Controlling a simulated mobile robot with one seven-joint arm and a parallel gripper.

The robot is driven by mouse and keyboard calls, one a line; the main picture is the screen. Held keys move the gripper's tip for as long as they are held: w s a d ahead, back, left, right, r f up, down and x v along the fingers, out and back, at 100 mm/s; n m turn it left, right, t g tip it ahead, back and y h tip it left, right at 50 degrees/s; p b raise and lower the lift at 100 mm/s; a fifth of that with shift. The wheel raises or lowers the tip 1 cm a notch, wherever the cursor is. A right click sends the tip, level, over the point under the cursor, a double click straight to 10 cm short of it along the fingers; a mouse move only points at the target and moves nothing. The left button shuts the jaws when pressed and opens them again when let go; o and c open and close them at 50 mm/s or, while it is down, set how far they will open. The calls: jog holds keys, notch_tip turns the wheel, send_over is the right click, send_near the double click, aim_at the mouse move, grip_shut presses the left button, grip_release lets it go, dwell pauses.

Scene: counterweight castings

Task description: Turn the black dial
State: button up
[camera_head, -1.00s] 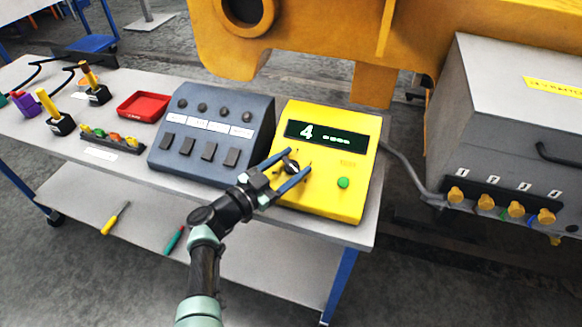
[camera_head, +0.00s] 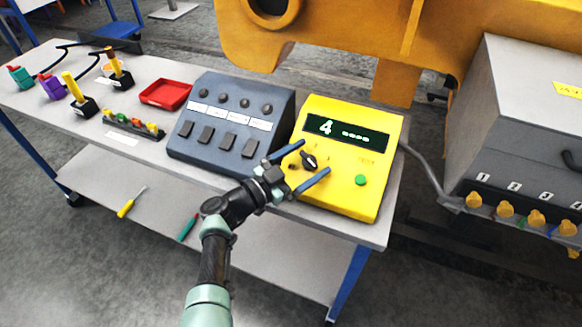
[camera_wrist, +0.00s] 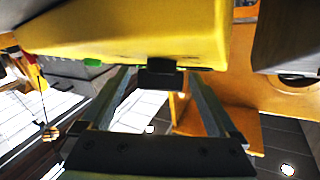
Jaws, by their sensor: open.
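The black dial (camera_head: 308,161) sits on the sloped face of a yellow box (camera_head: 345,203), below a display (camera_head: 348,133) that shows a 4 and small dashes. A green button (camera_head: 361,180) is to the dial's right. My gripper (camera_head: 315,157) is open, with one finger on either side of the dial and visible gaps to it. In the wrist view the dial (camera_wrist: 158,76) shows as a dark block between the two fingertips, under the yellow box (camera_wrist: 130,35). Whether a fingertip touches the box face cannot be told.
A grey-blue panel (camera_head: 228,128) with knobs and dark switches stands just left of the yellow box. A red tray (camera_head: 165,94) and joysticks are further left on the bench (camera_head: 110,150). A grey cabinet (camera_head: 500,110) with yellow knobs is at right.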

jog(key=p+v, duration=0.2)
jog(key=v, duration=1)
jog(key=shift+s, duration=0.2)
jog(key=shift+a+r, duration=0.1)
jog(key=shift+a, duration=0.05)
